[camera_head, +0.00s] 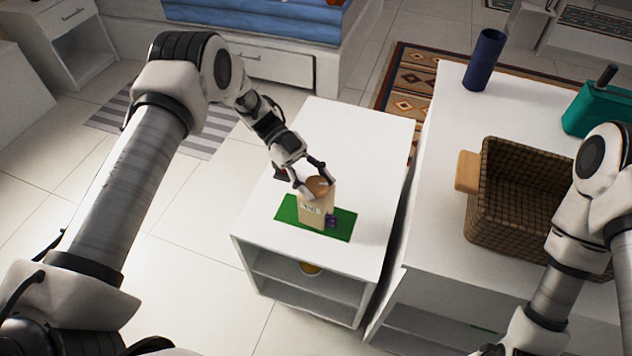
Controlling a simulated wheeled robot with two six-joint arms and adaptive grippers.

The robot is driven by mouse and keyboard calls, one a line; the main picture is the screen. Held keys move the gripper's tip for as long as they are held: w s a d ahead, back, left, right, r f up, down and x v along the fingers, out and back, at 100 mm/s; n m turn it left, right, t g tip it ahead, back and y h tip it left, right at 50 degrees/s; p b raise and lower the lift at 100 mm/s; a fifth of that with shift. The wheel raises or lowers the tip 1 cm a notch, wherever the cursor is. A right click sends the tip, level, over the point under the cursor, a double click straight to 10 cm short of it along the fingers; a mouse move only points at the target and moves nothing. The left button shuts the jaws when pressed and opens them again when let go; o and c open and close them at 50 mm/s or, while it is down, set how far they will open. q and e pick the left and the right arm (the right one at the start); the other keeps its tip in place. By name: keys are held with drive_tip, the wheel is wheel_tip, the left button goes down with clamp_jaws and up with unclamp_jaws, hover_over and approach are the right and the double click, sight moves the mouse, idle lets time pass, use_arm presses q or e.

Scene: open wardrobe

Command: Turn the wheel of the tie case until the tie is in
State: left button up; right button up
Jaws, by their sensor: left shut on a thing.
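The tie case is a small tan box (312,214) with a label on its front. It stands on a green mat (341,232) on the white cabinet. A round brown wheel (318,186) sits on top of the case. My left gripper (316,182) reaches down from the upper left and is shut on the wheel, one finger on each side. A small purple piece (331,221), perhaps the tie, shows at the lower right of the case; how far it is inside cannot be told. My right arm is at the right edge, but its gripper is not visible.
The white cabinet top (360,135) is clear around the mat. On the white counter to the right stand a wicker basket (520,160), a dark blue cylinder (484,60) and a teal box (600,108). A narrow gap separates cabinet and counter.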

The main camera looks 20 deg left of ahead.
use_arm(q)
drive_tip(key=o, duration=1.2)
drive_tip(key=v, duration=1.2)
drive_tip(key=shift+f, duration=0.1)
